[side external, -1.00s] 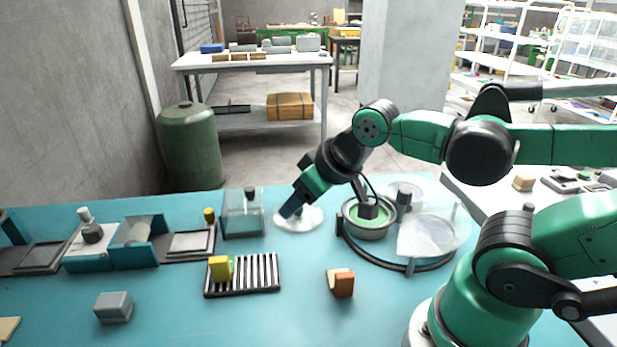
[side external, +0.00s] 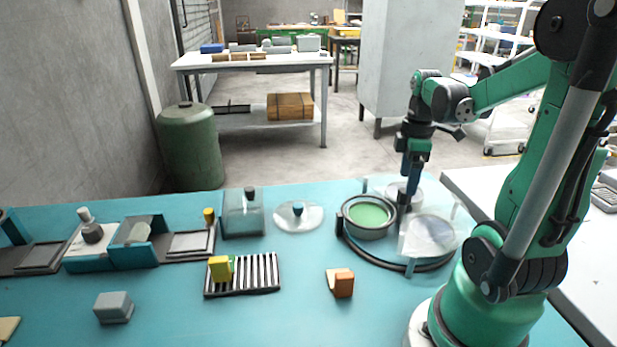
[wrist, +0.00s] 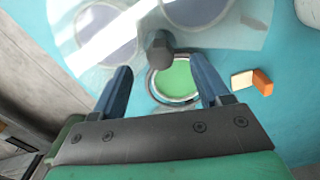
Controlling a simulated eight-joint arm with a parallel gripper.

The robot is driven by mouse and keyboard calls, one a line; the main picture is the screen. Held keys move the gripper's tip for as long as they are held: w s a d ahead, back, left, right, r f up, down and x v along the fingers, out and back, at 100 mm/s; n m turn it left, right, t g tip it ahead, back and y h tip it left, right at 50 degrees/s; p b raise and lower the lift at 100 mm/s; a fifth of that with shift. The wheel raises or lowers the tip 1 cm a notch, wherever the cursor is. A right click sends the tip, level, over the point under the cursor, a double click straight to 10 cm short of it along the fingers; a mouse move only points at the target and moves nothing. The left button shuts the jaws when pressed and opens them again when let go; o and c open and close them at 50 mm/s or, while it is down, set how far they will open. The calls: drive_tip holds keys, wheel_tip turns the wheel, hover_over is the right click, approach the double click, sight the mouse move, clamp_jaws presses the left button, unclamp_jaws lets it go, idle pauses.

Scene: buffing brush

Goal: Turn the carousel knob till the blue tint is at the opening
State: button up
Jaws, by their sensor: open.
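The carousel (side external: 398,266) is a round unit with a clear cover, at the right of the blue-green table. Its opening shows a metal pan with green tint (side external: 368,214), which also shows in the wrist view (wrist: 176,80). Other pans (wrist: 106,38) look greyish blue to purple through the cover; I cannot tell which tint is blue. The dark carousel knob (wrist: 159,48) stands upright beside the green pan. My gripper (wrist: 161,66) is open above the carousel, its fingers on either side of the knob in the wrist view. In the side view, my gripper (side external: 404,203) hides the knob.
A clear round lid with a blue knob (side external: 298,213) lies left of the carousel. An orange and cream block (side external: 342,283) sits in front. A slotted rack with a yellow block (side external: 220,268) and a clear box (side external: 243,216) are farther left.

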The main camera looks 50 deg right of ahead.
sight(404, 196)
drive_tip(key=shift+f, duration=1.9)
clamp_jaws()
